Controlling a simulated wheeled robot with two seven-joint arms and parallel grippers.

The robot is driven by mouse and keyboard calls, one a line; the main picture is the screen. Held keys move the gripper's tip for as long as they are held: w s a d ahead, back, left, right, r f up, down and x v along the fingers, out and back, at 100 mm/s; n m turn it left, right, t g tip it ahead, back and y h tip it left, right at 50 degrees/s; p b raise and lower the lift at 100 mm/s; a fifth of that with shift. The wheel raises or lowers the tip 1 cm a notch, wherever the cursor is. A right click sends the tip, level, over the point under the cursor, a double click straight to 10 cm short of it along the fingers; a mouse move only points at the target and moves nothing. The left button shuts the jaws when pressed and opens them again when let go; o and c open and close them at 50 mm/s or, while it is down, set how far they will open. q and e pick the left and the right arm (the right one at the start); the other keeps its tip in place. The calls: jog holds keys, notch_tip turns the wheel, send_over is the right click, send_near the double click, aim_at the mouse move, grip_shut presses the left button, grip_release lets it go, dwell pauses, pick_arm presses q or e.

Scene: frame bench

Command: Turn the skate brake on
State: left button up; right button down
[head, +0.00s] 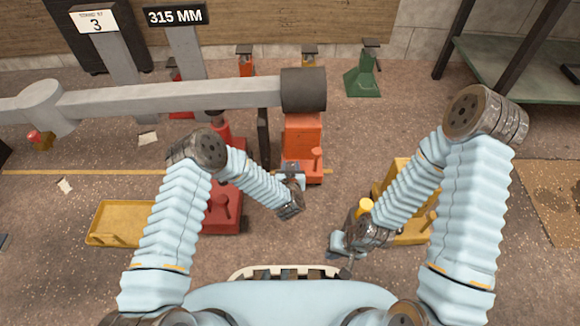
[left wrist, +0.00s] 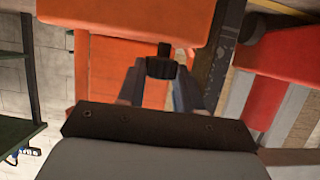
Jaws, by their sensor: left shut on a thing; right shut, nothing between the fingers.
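An orange skate-like unit (head: 302,135) stands below the dark end of a grey beam. A red-orange lever with a round knob (head: 317,153) stands on its right side. My left gripper (head: 290,177) is at the unit's near side. In the left wrist view its fingers are closed about a small dark knob (left wrist: 161,67) in front of an orange face (left wrist: 125,70). The knob is hidden in the head view; I cannot tell whether it is the brake's handle. My right gripper (head: 343,243) is shut and empty, low beside a yellow unit (head: 412,235).
The grey beam (head: 180,97) with its dark cylindrical end (head: 303,90) spans the left and middle. A red unit with a lever (head: 222,205) and a yellow tray (head: 112,222) are at left. A green stand (head: 362,78) is behind. Floor is clear between the orange and yellow units.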

pick_arm(q)
jog(key=shift+n+y, duration=0.3)
jog(key=o, duration=1)
jog(key=shift+o, duration=0.2)
jog(key=p+v, duration=0.3)
jog(key=v, duration=1.1)
jog(key=shift+w, duration=0.15)
